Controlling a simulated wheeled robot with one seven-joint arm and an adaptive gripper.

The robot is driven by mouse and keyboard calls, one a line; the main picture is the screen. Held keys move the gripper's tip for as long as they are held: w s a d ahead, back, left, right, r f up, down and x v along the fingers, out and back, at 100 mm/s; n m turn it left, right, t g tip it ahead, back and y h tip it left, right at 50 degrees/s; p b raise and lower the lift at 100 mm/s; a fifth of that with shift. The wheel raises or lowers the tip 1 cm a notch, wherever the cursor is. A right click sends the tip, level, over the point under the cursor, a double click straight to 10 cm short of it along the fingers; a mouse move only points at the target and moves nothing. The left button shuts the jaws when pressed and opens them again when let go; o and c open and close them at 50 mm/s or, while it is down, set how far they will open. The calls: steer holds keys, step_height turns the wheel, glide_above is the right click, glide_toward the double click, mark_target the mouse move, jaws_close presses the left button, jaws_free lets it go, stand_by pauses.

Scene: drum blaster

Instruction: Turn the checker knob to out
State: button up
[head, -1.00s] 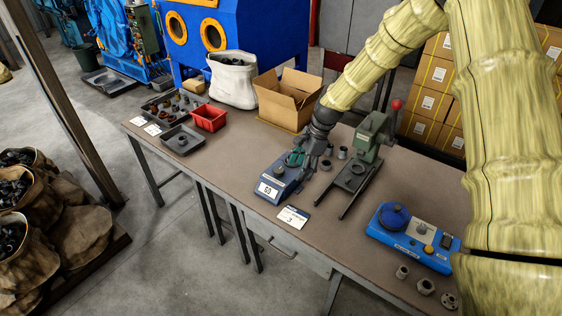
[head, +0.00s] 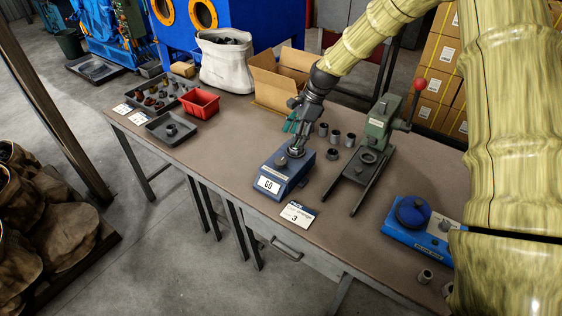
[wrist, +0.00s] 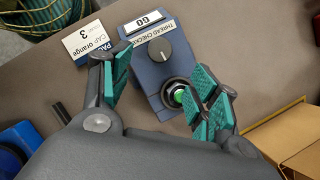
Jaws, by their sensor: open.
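The thread checker (head: 283,177) is a small blue box with a white GO plate (head: 269,184) on its front. In the wrist view the checker (wrist: 147,75) shows a round dark grey knob (wrist: 161,49) near the GO plate. A black ring with a green centre (wrist: 180,95) lies behind the knob, nearer my gripper. My gripper (wrist: 162,72) is open, its teal-padded fingers on either side of the checker and nothing held between them. In the head view my gripper (head: 297,148) points down over the checker's rear. I cannot tell the knob's exact setting.
A green press (head: 380,125) with a red-tipped lever stands right of the checker, with several grey cylinders (head: 335,137) behind. An open carton (head: 282,78) is at the back. A card (head: 296,215) lies in front. A blue device (head: 412,225) sits further right.

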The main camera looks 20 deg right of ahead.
mark_target(281, 161)
steer(key=shift+p+x, duration=1.5)
steer(key=shift+x, duration=4)
steer(key=shift+d+f, duration=0.1)
steer(key=shift+d, duration=0.05)
steer(key=shift+c, duration=0.2)
steer(key=c, duration=1)
